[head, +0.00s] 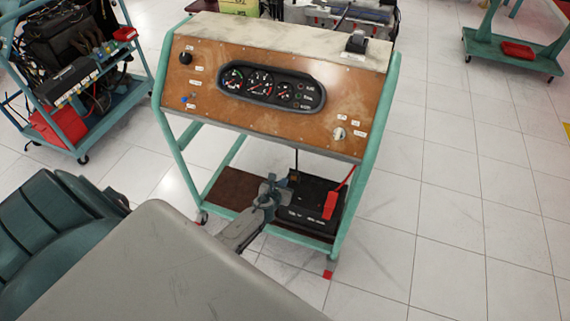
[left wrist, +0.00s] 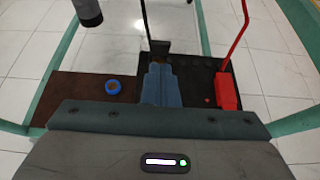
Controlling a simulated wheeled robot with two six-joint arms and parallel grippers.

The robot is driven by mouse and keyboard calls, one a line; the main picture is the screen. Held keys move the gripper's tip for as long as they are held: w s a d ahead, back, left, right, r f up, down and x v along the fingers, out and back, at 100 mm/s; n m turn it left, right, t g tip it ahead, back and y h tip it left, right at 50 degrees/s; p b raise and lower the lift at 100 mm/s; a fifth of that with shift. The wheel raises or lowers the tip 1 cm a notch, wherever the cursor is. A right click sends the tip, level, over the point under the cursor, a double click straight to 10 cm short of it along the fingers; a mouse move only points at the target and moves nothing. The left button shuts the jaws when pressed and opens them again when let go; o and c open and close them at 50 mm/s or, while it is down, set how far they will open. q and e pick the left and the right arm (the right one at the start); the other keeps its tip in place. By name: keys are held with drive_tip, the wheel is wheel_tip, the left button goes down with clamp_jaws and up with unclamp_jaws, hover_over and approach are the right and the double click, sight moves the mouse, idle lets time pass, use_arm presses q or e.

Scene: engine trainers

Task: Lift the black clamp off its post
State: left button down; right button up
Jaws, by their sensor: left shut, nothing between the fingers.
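In the head view the clamp (head: 293,176) is small and partly hidden behind my left gripper. My left gripper (head: 271,186) is shut and empty, over the left edge of the battery (head: 300,212). In the left wrist view its closed fingers (left wrist: 161,68) point at the clamp and overlap its lower part; I cannot tell whether they touch. The post under the clamp is hidden. My right gripper is not in view.
A red clamp (head: 330,205) with a red cable stands on the battery's right side. A blue ring (left wrist: 114,86) lies on the brown shelf (left wrist: 75,90). The gauge panel (head: 270,95) overhangs the shelf, between green frame legs (head: 362,160).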

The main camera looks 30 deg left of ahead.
use_arm(q)
drive_tip(key=shift+s+d+r+p, duration=0.1)
drive_tip(key=shift+s+r+p, duration=0.3)
drive_tip(key=shift+r, duration=0.3)
drive_tip(key=s+d+f+n+g, duration=0.2)
drive_tip(key=s+f+n+g, duration=0.3)
drive_tip(key=s+f+n, duration=1.25)
drive_tip(key=s+d+f+n+g, duration=0.1)
drive_tip(key=s+n, duration=0.4)
drive_tip(key=s, duration=0.6)
drive_tip(key=s+d+f+n+g+h, duration=0.1)
drive_tip(key=s+f+n, duration=0.4)
drive_tip(key=s, duration=0.6)
drive_tip(key=s+d+f+n+g+h, duration=0.1)
drive_tip(key=s+d+f+n+g, duration=0.2)
drive_tip(key=s, duration=0.8)
drive_tip(key=shift+s+d+f+n+g, duration=0.15)
drive_tip(key=shift+s+f+n+g, duration=0.35)
drive_tip(key=shift+n, duration=0.75)
drive_tip(key=shift+w+f, duration=0.1)
drive_tip(key=shift+w, duration=0.05)
